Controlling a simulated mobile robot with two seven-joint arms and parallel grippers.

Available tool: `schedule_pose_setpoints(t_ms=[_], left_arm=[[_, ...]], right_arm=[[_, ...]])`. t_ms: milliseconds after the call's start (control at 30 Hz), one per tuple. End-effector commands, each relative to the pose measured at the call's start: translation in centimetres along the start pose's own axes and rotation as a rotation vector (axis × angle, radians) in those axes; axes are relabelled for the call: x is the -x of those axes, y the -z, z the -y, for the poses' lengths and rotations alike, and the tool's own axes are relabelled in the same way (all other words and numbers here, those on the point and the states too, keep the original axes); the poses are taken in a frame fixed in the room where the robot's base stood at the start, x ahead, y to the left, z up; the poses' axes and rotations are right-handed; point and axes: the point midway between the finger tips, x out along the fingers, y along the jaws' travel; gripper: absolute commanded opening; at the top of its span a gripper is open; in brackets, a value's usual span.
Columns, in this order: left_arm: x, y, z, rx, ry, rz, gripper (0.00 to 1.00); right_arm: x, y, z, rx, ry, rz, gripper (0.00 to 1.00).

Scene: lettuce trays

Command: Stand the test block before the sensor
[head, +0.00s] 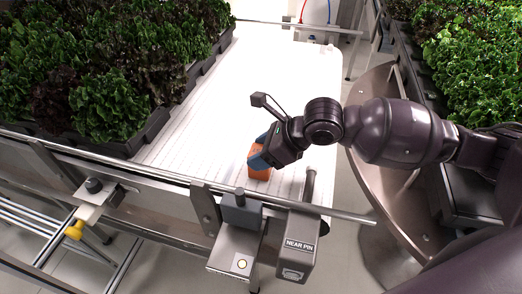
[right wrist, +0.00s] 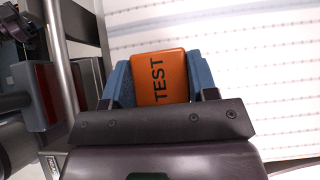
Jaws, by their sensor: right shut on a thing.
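The orange test block (head: 260,173) is at the near end of the white belt, just behind the front rail. In the right wrist view its top face (right wrist: 158,78) reads TEST. My right gripper (head: 258,158) is shut on it, with blue fingers on two opposite sides. The block looks upright; I cannot tell whether its base touches the belt. A dark sensor-like housing (head: 240,209) is mounted on the front rail, close to the block and apart from it. The right wrist view shows a dark housing with a red face (right wrist: 47,93) left of the block. My left gripper is not in view.
The white belt (head: 260,80) is clear behind the block. A dark tray (head: 150,134) of lettuce stands on its left side. A box labelled NEAR PIN (head: 298,246) hangs at the front rail (head: 160,178). More lettuce (head: 452,65) stands at the right.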

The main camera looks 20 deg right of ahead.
Motion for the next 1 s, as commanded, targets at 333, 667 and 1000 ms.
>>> schedule_pose_setpoints(t_ms=[333, 667, 1000], left_arm=[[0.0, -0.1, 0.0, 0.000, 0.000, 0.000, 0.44], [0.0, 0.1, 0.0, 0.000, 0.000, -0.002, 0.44], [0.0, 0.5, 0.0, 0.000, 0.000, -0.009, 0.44]], right_arm=[[-0.1, 0.1, 0.0, 0.001, 0.001, 0.001, 0.60], [-0.1, 0.1, 0.0, 0.001, 0.001, 0.001, 0.78], [2.1, -0.1, 0.1, 0.004, 0.004, 0.000, 0.78]])
